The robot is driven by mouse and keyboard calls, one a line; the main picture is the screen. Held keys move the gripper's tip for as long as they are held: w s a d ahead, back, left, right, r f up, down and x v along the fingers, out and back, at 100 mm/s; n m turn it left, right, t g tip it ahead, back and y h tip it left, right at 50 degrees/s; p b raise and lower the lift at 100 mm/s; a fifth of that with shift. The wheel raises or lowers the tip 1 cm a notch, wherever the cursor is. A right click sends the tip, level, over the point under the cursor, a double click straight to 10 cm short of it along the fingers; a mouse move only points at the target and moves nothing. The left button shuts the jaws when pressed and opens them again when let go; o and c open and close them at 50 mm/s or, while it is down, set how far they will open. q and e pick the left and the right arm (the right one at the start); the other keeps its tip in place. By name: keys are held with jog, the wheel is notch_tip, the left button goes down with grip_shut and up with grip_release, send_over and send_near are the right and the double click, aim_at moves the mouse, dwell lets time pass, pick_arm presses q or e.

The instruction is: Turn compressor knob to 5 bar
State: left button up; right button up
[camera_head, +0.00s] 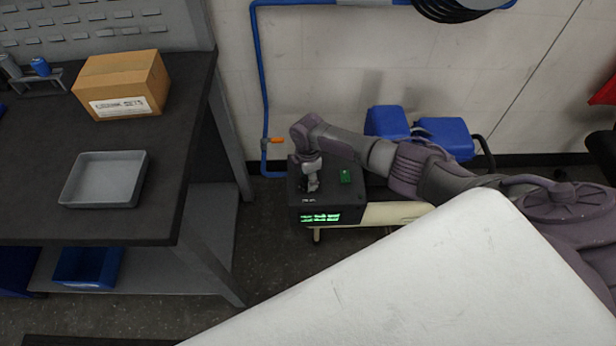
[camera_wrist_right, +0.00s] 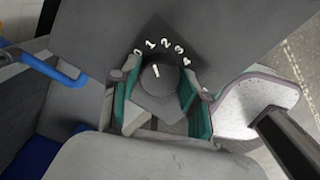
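The compressor (camera_head: 345,199) is a dark box with a lit green readout on its front, low against the wall. In the right wrist view its round grey knob (camera_wrist_right: 158,82) has a white mark pointing roughly between 1 and 2 on a dial (camera_wrist_right: 163,46) printed 0 to 4; any further number is hidden. My right gripper (camera_wrist_right: 160,92) reaches down with one teal-padded finger on each side of the knob. Narrow gaps seem to show beside the knob, so it looks open around it. My left gripper is not in view.
A blue hose (camera_head: 260,70) with an orange-handled valve (camera_head: 273,141) runs down the wall behind the compressor. A dark workbench (camera_head: 150,222) with a cardboard box (camera_head: 122,75) and grey tray (camera_head: 137,190) stands left. A large white surface (camera_head: 430,280) fills the lower right.

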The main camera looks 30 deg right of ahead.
jog(key=c, duration=0.6)
jog(key=m+p, duration=0.1)
jog(key=m, duration=0.4)
jog(key=shift+a+m+p, duration=0.1)
jog(key=shift+m+p, duration=0.25)
jog(key=shift+m, duration=0.05)
jog(key=m+p, duration=0.1)
jog(key=m, duration=0.4)
jog(key=m+p, duration=0.1)
jog(key=m, duration=0.5)
jog(key=shift+r+m+p, duration=0.1)
jog(key=shift+m+p, duration=0.2)
jog(key=shift+p, duration=0.05)
jog(key=m, duration=0.5)
jog(key=shift+m+p, duration=0.35)
jog(key=shift+m, duration=0.05)
jog(key=shift+w, duration=0.1)
